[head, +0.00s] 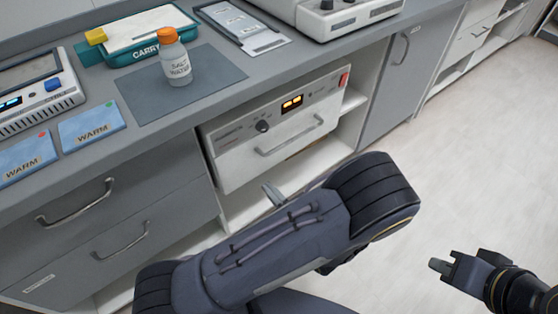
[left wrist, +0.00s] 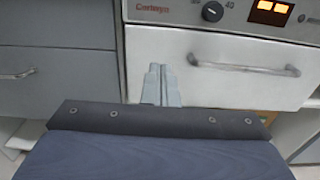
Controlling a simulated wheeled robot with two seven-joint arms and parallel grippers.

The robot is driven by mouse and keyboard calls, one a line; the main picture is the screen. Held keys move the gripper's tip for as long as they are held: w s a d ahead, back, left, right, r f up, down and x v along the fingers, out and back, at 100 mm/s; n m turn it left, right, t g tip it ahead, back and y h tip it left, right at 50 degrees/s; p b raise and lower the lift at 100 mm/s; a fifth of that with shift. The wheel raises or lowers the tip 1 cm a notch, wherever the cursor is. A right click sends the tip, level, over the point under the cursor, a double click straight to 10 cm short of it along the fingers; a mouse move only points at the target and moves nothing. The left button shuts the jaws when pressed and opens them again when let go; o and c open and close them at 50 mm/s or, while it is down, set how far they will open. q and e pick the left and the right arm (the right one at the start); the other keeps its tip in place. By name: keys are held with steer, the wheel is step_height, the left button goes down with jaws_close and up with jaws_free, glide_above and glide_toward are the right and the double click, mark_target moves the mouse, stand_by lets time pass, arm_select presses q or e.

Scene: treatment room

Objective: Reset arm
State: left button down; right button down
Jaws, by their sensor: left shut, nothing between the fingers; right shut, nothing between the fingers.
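My left arm reaches in from the bottom left of the head view and bends in front of the counter. Only the tip of my left gripper (head: 272,193) shows past the arm, in front of the lower cabinet. In the left wrist view its two fingers (left wrist: 161,84) are together and empty, in front of the white appliance drawer (left wrist: 225,75). My right gripper (head: 440,265) is at the lower right of the head view, over the pale floor, shut and empty.
A white appliance (head: 275,130) with an orange display sits under the counter. The floor (head: 480,150) at right is clear.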

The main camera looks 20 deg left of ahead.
arm_select(q)
steer(key=s+a+r+n+g+h, duration=0.3)
steer(key=s+r+n+g+h, duration=0.35)
steer(key=n, duration=0.45)
steer(key=s+a+r+n+g+h, duration=0.3)
steer(key=s+a+n+g+h, duration=0.15)
steer(key=s+n+h, duration=0.45)
step_height(320, 180, up, 23)
steer(key=d+n+t+h+p, duration=0.1)
steer(key=n+t+h+p, duration=0.2)
steer(key=p, duration=1.3)
steer(key=n+t, duration=0.3)
steer(key=shift+w+d+n+p, duration=0.25)
steer(key=shift+w+n+p, duration=0.1)
steer(key=shift+n+p, duration=0.05)
